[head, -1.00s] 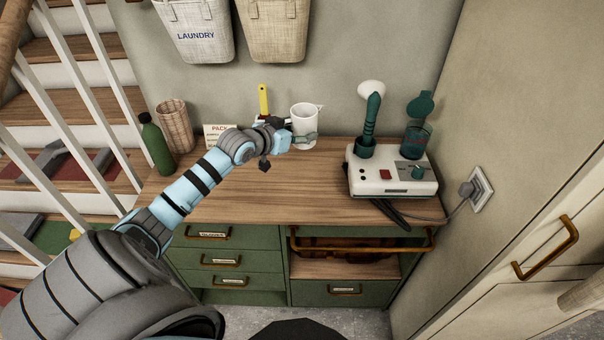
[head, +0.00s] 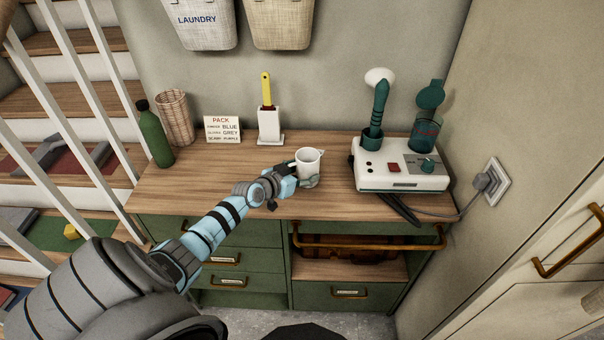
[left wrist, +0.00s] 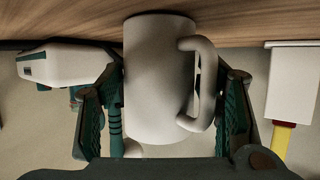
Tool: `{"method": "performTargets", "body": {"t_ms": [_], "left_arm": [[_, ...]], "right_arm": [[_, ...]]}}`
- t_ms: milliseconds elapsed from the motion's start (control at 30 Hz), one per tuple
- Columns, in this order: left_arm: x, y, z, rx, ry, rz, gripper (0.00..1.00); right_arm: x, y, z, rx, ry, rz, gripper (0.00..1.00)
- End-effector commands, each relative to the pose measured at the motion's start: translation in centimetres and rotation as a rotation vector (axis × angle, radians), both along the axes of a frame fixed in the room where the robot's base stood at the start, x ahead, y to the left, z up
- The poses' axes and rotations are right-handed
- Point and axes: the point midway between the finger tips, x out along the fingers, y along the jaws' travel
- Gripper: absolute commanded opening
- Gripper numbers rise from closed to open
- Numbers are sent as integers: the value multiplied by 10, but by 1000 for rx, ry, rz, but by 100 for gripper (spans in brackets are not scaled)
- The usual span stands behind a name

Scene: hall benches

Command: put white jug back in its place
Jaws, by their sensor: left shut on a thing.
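The white jug (head: 308,161) is upright in the head view, over the middle of the wooden bench top. My left gripper (head: 308,178) is shut on it, with its fingers around the jug's sides. In the left wrist view the jug (left wrist: 158,85) fills the middle between the two fingers, with its handle on the right side of the picture. I cannot tell whether the jug's base touches the bench top or is just above it. My right gripper is not in view.
A white appliance (head: 400,184) with a green wand and cup stands right of the jug. A yellow-handled tool in a white holder (head: 270,126), a PACK card (head: 222,129), a wicker cup (head: 175,118) and a green bottle (head: 155,138) line the back left. The bench top (head: 190,183) is clear at left.

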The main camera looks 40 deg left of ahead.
Motion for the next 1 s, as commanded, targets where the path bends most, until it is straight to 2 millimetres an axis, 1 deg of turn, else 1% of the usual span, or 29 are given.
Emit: {"method": "performTargets", "body": {"t_ms": [133,167,200,267,567,667,767,1000], "left_arm": [[0,0,-4,1,-1,0,21],[0,0,-3,1,0,0,65],[0,0,-3,1,0,0,71],[0,0,-2,1,0,0,80],[0,0,-2,0,0,0,80],[-1,0,4,0,0,0,80],[-16,0,12,3,2,0,80],[-71,-1,39,3,5,-1,80]], "right_arm": [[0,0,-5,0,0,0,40],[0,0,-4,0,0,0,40],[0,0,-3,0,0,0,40],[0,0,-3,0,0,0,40],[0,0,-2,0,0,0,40],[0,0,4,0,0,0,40],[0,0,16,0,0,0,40],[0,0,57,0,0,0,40]]}}
